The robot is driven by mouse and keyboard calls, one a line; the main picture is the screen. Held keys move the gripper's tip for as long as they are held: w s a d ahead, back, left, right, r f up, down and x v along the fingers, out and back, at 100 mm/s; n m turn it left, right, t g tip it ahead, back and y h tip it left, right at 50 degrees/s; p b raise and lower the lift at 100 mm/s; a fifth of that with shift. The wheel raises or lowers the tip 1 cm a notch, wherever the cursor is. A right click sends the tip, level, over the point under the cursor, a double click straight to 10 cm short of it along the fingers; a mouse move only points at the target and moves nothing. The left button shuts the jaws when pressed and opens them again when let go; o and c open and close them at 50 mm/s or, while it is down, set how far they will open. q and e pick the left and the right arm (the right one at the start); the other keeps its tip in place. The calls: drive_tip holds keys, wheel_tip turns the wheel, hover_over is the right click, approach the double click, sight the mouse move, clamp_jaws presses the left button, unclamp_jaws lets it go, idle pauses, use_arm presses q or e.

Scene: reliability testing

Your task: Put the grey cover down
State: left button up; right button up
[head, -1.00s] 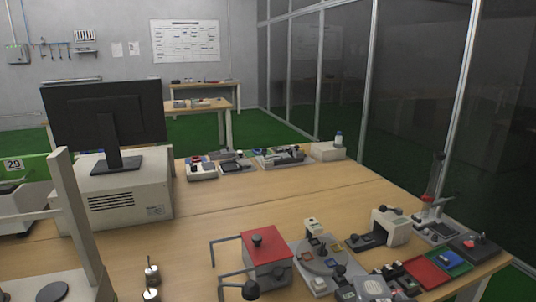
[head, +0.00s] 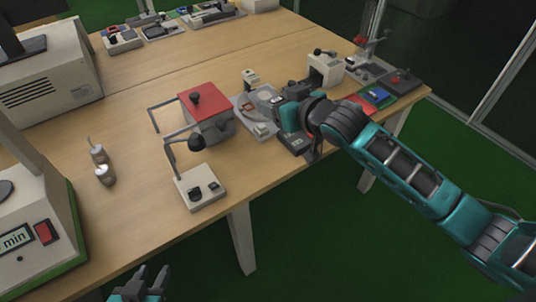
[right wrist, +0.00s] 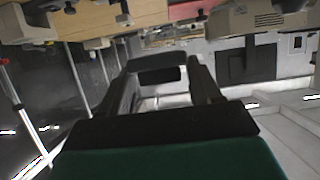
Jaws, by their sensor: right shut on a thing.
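My right gripper (head: 290,116) is over the test devices near the table's right front edge, its arm coming in from the right. In the right wrist view its fingers (right wrist: 163,85) stand either side of a dark grey piece (right wrist: 158,76), which appears to be the grey cover, and are shut on it. In the head view the wrist and gripper hide most of this piece, and I cannot tell if it touches anything below. My left gripper (head: 152,277) is at the bottom edge, low in front of the table, with its fingers apart and empty.
A red-topped box (head: 205,113) and a white stand with a bent arm (head: 200,188) are left of the right gripper. Two small metal weights (head: 104,175) stand further left. A white arch-shaped device (head: 326,70) is behind. The table (head: 140,225) is bare at front left.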

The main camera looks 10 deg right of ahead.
drive_tip(key=shift+w+d, duration=0.15)
drive_tip(key=shift+w, duration=0.2)
drive_tip(key=b, duration=0.3)
hover_over(277, 165)
wheel_tip(277, 165, down, 15)
drive_tip(key=shift+r, duration=0.1)
wheel_tip(277, 165, down, 4)
drive_tip(key=shift+r+b, duration=0.1)
drive_tip(key=shift+b, duration=0.25)
drive_tip(key=shift+w+f, duration=0.1)
drive_tip(key=shift+f, duration=0.4)
